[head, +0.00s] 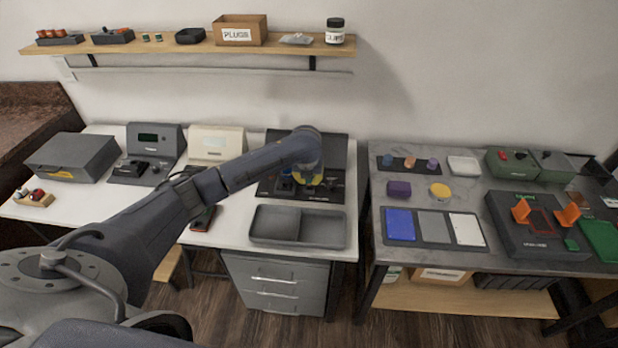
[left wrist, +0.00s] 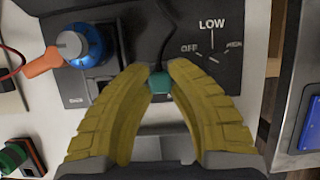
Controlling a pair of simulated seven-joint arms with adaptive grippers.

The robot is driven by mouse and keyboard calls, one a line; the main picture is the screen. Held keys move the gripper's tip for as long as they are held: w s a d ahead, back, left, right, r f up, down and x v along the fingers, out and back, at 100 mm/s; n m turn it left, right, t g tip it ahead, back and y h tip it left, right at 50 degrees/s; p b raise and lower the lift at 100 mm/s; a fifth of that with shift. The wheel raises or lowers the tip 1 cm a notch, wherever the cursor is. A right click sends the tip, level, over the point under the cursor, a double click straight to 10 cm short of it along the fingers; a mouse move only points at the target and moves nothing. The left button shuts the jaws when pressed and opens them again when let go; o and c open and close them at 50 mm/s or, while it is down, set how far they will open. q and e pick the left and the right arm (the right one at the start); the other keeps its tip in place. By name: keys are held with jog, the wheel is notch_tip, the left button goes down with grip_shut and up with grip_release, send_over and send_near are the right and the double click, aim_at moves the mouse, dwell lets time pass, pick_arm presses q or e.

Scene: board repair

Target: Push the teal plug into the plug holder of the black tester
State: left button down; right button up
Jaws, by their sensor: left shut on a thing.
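The teal plug (left wrist: 160,84) is between the yellow fingertips of my left gripper (left wrist: 160,70) in the left wrist view. The gripper is shut on it, and a dark cable runs up from the plug. Plug and fingertips are over the black tester (left wrist: 225,85), beside its dial marked LOW. In the head view my left gripper (head: 306,180) is over the same black tester (head: 325,205), and my arm hides much of it. I cannot tell the plug holder apart from the other parts here, nor whether the plug touches the panel. My right gripper is not in view.
A blue round part (left wrist: 92,44) with an orange piece beside it stands on the tester, left of the fingers. A grey divided tray (head: 296,226) lies in front of the tester. A gap separates this table from the grey right table (head: 375,270).

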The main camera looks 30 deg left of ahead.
pick_arm(q)
jog(key=shift+f, duration=1.05)
dwell(1.9)
jog(key=c, duration=0.9)
grip_release()
jog(key=shift+o, duration=0.2)
jog(key=shift+r, duration=1.65)
jog(key=shift+r, duration=2.9)
